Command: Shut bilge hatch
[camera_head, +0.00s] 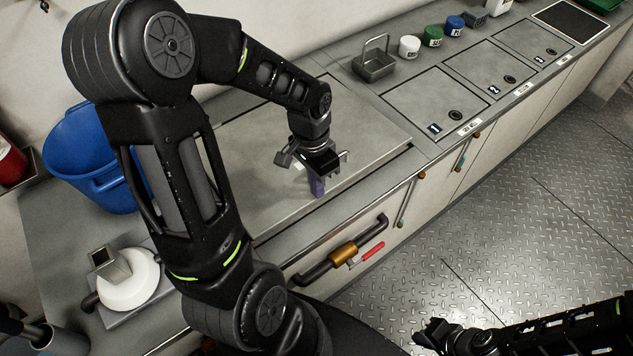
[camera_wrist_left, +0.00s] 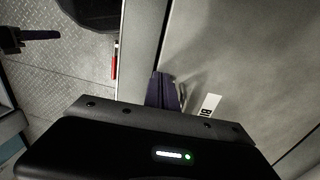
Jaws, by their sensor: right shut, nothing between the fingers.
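The hatch is a large grey panel (camera_head: 365,130) in the counter. It lies flat or nearly so, with a dark gap along its front right edge; I cannot tell whether it is fully seated. My left gripper (camera_head: 316,180) is over its front part, pointing down. A partly hidden white label (camera_wrist_left: 209,106) lies on the panel (camera_wrist_left: 245,60) there. My right gripper (camera_head: 428,335) is shut and empty, low over the floor.
Smaller lidded compartments (camera_head: 435,100) continue along the counter, with a metal basket (camera_head: 375,68) and several jars behind. A blue bucket (camera_head: 85,150) stands left. A pipe with a red-handled valve (camera_head: 345,252) juts from the counter front. The plated floor (camera_head: 500,230) is clear.

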